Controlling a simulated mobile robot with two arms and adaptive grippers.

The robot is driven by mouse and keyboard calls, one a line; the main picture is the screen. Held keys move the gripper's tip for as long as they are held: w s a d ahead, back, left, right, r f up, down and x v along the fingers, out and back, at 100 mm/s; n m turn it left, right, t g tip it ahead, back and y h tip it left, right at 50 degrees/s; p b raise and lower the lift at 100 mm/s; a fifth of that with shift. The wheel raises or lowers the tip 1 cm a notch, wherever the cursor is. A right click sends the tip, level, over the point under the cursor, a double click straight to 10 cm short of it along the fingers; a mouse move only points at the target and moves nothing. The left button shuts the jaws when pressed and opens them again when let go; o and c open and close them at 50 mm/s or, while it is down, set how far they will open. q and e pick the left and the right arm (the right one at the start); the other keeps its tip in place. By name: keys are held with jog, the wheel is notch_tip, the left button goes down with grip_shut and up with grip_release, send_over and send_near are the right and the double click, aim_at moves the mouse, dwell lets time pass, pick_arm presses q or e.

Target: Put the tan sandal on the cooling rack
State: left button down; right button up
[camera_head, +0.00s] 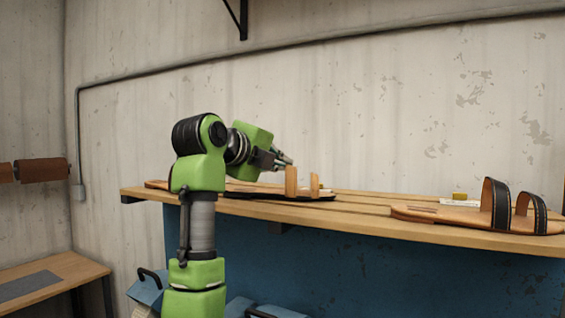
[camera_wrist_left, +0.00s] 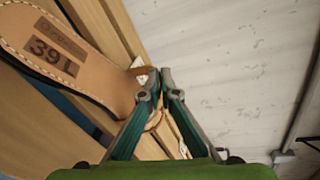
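The tan sandal (camera_head: 304,189) with tan straps lies flat on a slatted wooden top (camera_head: 370,211), partly hidden behind my left arm. Its sole, marked 39, fills the upper left of the left wrist view (camera_wrist_left: 88,68). My left gripper (camera_head: 287,160) is at the top of the straps, from the left. In the left wrist view its fingertips (camera_wrist_left: 156,77) are close together with a narrow gap beside the sandal. I cannot tell whether a strap is pinched between them. No cooling rack separate from the slatted top is clear. My right gripper is not in view.
A sandal with black straps (camera_head: 497,208) lies at the right of the slatted top. A lower wooden table (camera_head: 58,280) stands at the left. Bare slats lie between the two sandals.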

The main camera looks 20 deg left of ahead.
pick_arm(q)
jog(key=c, duration=2.3)
grip_release()
jog(key=shift+s+a+b, duration=0.15)
jog(key=shift+s+b, duration=0.15)
jog(key=shift+s, duration=0.2)
jog(key=b+v, duration=0.3)
jog(key=v, duration=0.8)
jog(key=shift+r, duration=0.1)
